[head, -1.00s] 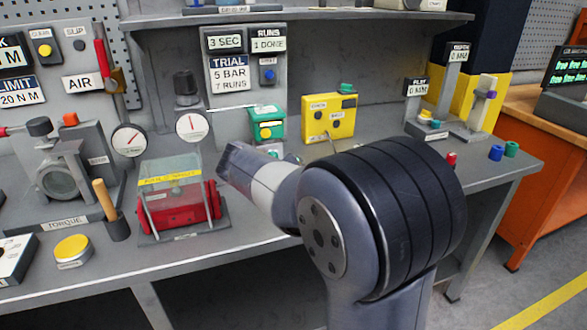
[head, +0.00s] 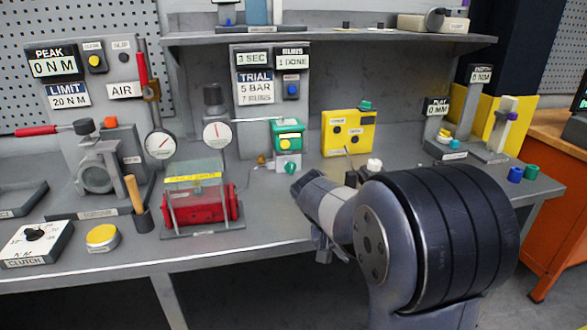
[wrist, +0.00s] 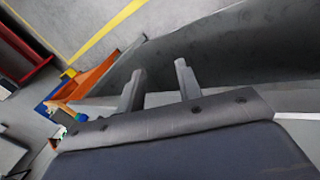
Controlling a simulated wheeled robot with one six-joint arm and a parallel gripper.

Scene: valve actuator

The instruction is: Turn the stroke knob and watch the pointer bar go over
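A yellow box (head: 361,146) on the bench carries small dark knobs (head: 337,130) with labels too small to read; one may be the stroke knob. A thin bar (head: 345,155) or lever shows at the box's lower front. I cannot tell which of these is the pointer bar. My gripper (wrist: 160,87) shows two separated fingers with nothing between them in the wrist view. In the head view my arm stands in front of the bench, right of the red cylinder, apart from the yellow box.
A red cylinder under a clear guard (head: 200,208) sits near the bench's front edge. Two round gauges (head: 217,134), a clutch box (head: 36,243) and a yellow button (head: 102,238) stand left. Blue and green caps (head: 515,175) lie at the right end. A shelf (head: 330,40) hangs above.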

